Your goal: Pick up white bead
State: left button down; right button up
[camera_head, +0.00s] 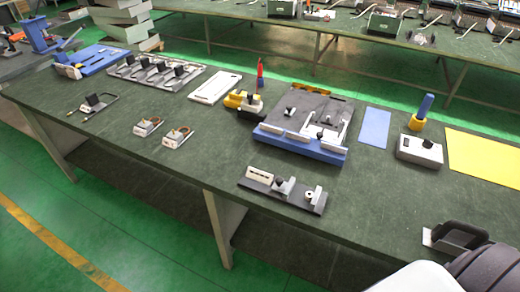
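I cannot make out a white bead for certain. A small white round part (313,194) stands at the right end of a dark fixture board (290,199) near the table's front edge; it may be the bead. My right gripper (434,240) is at the lower right, black with a pale metal finger part, well to the right of that board and apart from it. Nothing can be seen held in it, and its finger gap is not clear. My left gripper is not in view.
On the green table (225,150), a blue-based fixture (300,143) stands behind the board. A white box (420,150), a yellow sheet (485,156) and a blue sheet (375,127) lie to the right. Two small fixtures (179,137) are left. Table between board and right gripper is clear.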

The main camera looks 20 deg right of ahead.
aim_at(308, 197)
jog(key=z, duration=1.1)
jog(key=k+l, duration=0.05)
jog(key=l, duration=0.05)
